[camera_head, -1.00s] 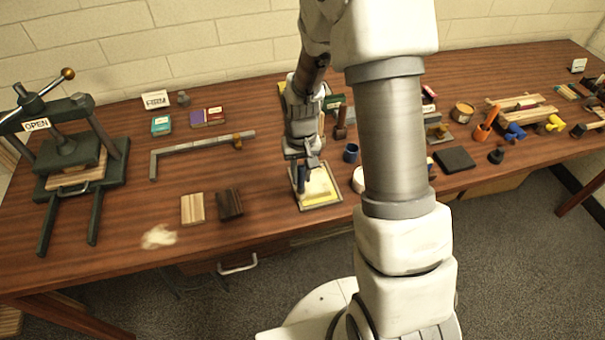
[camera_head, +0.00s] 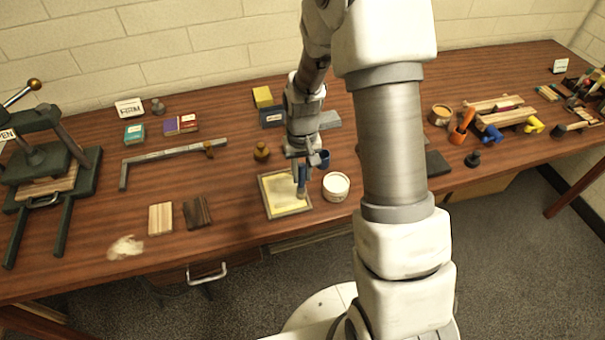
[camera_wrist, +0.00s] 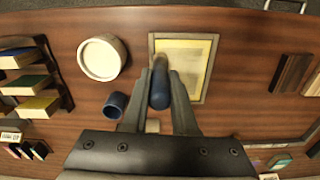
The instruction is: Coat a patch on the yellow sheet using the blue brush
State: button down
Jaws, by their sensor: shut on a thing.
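My gripper (camera_head: 303,163) is shut on the blue brush (camera_head: 301,178), which points down at the right side of the framed yellow sheet (camera_head: 276,204). In the wrist view the brush (camera_wrist: 160,86) stands between the two fingers, at the left edge of the sheet's frame (camera_wrist: 152,42). The yellow sheet (camera_wrist: 206,48) lies flat inside that frame, with a slightly greyer middle area. I cannot tell whether the bristles touch the sheet. A white tub (camera_head: 336,186) with pale contents stands right of the frame. A dark blue cup (camera_head: 323,159) stands behind it.
A brass-coloured weight (camera_head: 261,152) stands behind the frame. Two wooden blocks (camera_head: 160,218) lie to its left, near a metal square (camera_head: 175,152). A dark press (camera_head: 50,165) stands far left. Bare table lies between the blocks and the frame.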

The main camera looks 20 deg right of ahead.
jog(key=shift+d+r+p, duration=0.25)
jog(key=shift+r+p, duration=1)
jog(key=shift+r, duration=0.8)
jog(key=shift+d+r+p, duration=0.2)
jog(key=shift+r+p, duration=1)
jog(key=shift+r, duration=0.8)
jog(key=shift+w, duration=0.1)
